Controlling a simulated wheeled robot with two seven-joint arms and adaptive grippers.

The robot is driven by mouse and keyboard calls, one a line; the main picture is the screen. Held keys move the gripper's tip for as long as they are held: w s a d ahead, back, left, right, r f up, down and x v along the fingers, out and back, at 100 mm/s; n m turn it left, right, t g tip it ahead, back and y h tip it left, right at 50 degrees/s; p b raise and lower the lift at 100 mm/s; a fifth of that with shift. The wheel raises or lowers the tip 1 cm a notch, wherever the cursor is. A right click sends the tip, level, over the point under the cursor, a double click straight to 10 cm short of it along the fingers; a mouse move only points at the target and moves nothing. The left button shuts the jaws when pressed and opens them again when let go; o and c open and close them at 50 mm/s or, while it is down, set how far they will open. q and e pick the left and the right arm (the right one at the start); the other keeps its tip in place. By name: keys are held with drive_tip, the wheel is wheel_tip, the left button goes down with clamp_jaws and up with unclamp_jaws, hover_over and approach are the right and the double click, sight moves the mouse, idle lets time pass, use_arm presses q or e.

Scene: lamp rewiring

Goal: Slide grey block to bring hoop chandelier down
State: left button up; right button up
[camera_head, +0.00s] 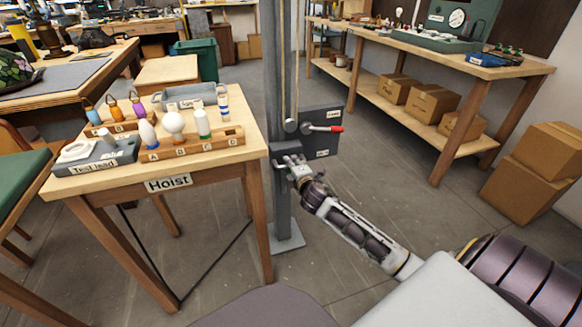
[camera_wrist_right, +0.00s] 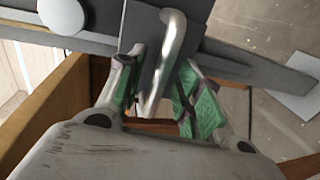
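A grey block (camera_head: 284,150) sits on the upright grey post (camera_head: 281,205) beside the wooden table. A shiny bent metal handle (camera_wrist_right: 170,50) stands out from a grey face in the right wrist view. My right gripper (camera_head: 293,165) reaches the post at the block from the lower right. In the right wrist view my gripper (camera_wrist_right: 158,90) has its green-padded fingers on either side of the handle. A gap shows between the handle and the right-hand pad, so the fingers look open around it. The hoop chandelier is not in view. My left gripper is not in view.
A dark box (camera_head: 321,122) with a red-tipped lever (camera_head: 325,129) is on the post's right. The table labelled Hoist (camera_head: 168,184) holds bulbs and a test lead block (camera_head: 98,157) close on the left. Cartons (camera_head: 545,170) stand at right. Floor between is clear.

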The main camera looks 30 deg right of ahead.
drive_tip(key=shift+w+d+f, duration=0.1)
drive_tip(key=shift+w, duration=0.3)
drive_tip(key=shift+c, duration=0.3)
clamp_jaws()
